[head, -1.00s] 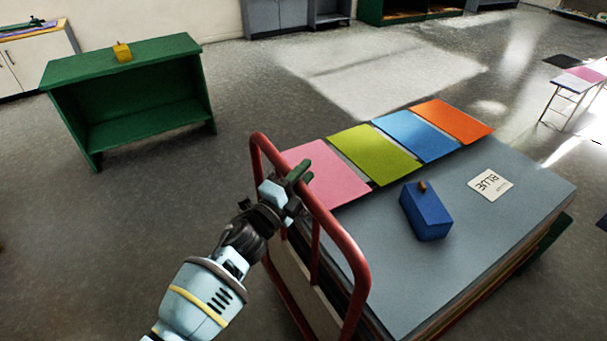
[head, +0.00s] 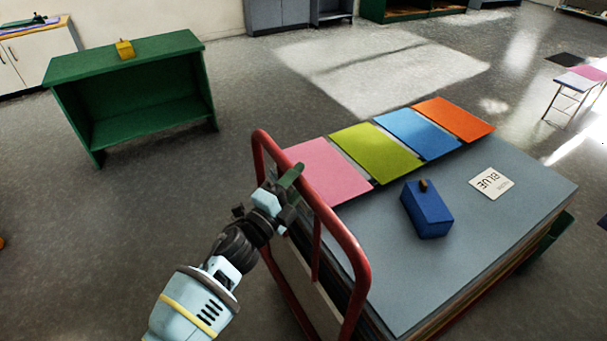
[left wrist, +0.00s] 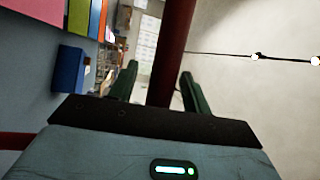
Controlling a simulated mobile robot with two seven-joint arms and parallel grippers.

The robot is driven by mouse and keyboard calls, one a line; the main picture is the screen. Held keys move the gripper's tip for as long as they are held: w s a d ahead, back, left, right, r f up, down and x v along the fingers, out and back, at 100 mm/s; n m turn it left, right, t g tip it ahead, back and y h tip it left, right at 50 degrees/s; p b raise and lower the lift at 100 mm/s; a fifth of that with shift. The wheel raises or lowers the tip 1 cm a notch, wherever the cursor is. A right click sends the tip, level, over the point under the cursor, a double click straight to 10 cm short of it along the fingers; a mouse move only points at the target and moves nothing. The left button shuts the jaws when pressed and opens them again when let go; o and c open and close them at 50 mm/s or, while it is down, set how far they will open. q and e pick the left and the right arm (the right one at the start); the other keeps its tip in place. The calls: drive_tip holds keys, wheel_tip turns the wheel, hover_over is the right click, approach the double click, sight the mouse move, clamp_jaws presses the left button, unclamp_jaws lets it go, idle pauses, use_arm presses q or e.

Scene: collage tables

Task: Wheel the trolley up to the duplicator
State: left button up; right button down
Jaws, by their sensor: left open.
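The trolley has a red tubular handle (head: 345,243) at its near left end and a thick stack of large sheets under a grey top sheet (head: 400,290). My left gripper (head: 289,183) is at the left side of the handle. In the left wrist view its two green fingers (left wrist: 159,73) stand apart with the red handle bar (left wrist: 174,50) between them. The fingers do not look closed on the bar. A blue box with a small knob (head: 428,212) sits on the stack. I cannot pick out a duplicator for certain. My right gripper is not in view.
Pink (head: 325,172), green, blue and orange sheets lie along the stack's far edge. A green shelf unit (head: 130,75) with a yellow block (head: 125,50) stands at the back left. A small table (head: 577,83) stands at right. The floor (head: 330,75) between them is open.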

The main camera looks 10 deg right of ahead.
use_arm(q)
drive_tip(key=v, duration=0.5)
drive_tip(key=shift+f, duration=0.1)
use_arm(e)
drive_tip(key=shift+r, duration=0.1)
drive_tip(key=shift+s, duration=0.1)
